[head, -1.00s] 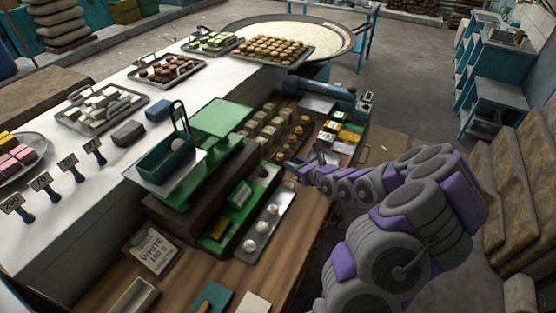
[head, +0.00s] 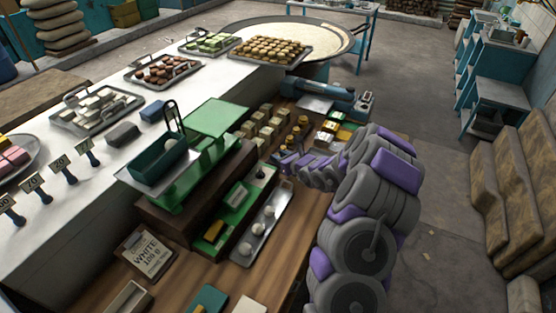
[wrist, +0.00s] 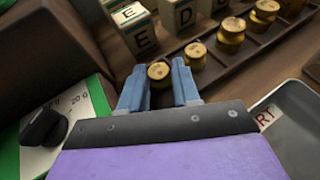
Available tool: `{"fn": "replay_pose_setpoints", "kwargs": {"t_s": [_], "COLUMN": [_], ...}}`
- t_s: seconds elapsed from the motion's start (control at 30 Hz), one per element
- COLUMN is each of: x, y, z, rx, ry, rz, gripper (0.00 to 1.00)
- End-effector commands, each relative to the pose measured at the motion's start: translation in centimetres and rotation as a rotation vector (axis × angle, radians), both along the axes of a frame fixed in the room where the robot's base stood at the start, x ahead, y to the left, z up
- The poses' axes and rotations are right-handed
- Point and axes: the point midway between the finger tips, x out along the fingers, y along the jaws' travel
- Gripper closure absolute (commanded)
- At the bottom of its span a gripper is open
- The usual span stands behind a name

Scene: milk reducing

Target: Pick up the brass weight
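Several brass weights stand in a row in a dark wooden tray (wrist: 215,65). The nearest brass weight (wrist: 159,73) shows between the blue fingertips of my gripper (wrist: 158,80) in the wrist view. The fingers are apart, one on each side of it; I cannot tell whether they touch it. The other brass weights (wrist: 231,33) run away to the upper right. In the head view my gripper (head: 279,158) is at the near end of the row of weights (head: 303,121), and the nearest weight is hard to make out there.
Lettered cream blocks (wrist: 134,28) stand just beyond the weights. A green scale (head: 215,120) on a dark wooden base is to the left. A metal tray with white balls (head: 262,228) lies nearer. A black knob (wrist: 43,127) is left of my gripper.

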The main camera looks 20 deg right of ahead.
Motion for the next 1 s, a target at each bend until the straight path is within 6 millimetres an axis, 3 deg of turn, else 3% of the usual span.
{"fn": "replay_pose_setpoints", "kwargs": {"t_s": [0.17,0.5,0.83,1.0], "x": [0.0,-0.1,0.0,0.0], "y": [0.1,-0.1,-0.1,0.0], "z": [0.0,0.0,0.2,1.3], "rx": [-0.001,0.0,0.0,0.001], "ry": [0.001,0.0,0.0,-0.003], "rz": [-0.002,-0.002,-0.002,-0.002], "gripper": [0.68,1.0,1.0,1.0]}}
